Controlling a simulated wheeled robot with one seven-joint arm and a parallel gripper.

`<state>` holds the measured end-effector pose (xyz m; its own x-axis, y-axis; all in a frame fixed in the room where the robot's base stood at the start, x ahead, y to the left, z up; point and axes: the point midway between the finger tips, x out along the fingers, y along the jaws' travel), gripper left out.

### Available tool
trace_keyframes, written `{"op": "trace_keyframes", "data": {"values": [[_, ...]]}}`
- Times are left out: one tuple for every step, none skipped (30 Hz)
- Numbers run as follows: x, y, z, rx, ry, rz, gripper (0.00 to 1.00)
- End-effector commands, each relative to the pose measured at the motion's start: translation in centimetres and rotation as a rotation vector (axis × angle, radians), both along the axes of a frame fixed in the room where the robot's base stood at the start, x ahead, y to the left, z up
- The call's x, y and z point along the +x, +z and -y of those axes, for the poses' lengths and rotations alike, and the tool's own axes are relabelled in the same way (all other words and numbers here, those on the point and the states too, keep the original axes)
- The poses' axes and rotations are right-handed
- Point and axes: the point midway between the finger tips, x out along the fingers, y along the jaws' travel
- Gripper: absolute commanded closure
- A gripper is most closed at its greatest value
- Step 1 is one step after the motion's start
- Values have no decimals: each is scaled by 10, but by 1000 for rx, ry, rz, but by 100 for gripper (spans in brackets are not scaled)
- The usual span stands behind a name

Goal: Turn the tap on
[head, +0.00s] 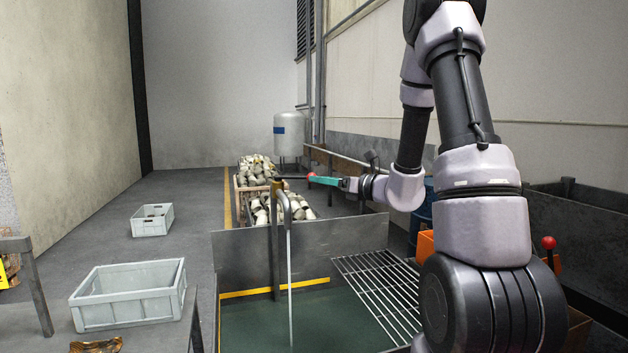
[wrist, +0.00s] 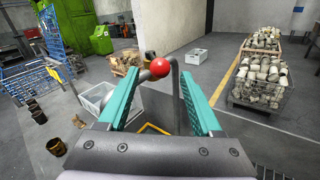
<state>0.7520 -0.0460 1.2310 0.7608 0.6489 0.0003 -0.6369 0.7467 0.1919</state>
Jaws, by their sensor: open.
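The tap (head: 276,240) is a brown-grey upright pipe at the basin, with a grey curved spout (head: 286,200). A thin pale stream (head: 290,280) runs straight down from the spout into the basin. A lever with a red ball knob (head: 311,176) sits at the top of the tap. My gripper (head: 318,180) has teal fingers and is open at the knob. In the wrist view the red knob (wrist: 160,68) shows between and just beyond the fingertips. I cannot tell if the fingers touch it. The spout also shows in the wrist view (wrist: 178,75) behind the fingers.
The basin has a grey back wall (head: 235,262) and a wire rack (head: 375,285) at right. A grey crate (head: 127,312) stands on a table at left, with another crate (head: 152,226) on the floor. Wire baskets of parts (wrist: 265,98) stand beyond.

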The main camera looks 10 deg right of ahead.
Motion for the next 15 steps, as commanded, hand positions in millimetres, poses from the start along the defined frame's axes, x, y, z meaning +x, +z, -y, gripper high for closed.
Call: {"op": "trace_keyframes", "data": {"values": [[-9, 0, 9, 0, -5, -2, 34], [-13, 0, 13, -1, -5, -1, 34], [-19, 0, 18, 0, -5, -1, 34], [-24, 0, 21, 0, -4, -1, 34], [-27, 0, 24, 1, -4, 0, 34], [-32, 0, 28, 0, -3, 0, 34], [-35, 0, 31, -1, -4, 0, 34], [-38, 0, 33, -1, -3, -1, 34], [-41, 0, 36, 0, -2, 0, 34], [-43, 0, 37, 1, -2, -1, 34], [-45, 0, 38, 1, -1, -1, 34], [-46, 0, 39, 0, -1, 0, 34], [-47, 0, 40, 0, -1, 0, 34], [-47, 0, 40, 0, 0, 0, 34], [-48, 0, 40, 0, 0, 0, 34]]}}
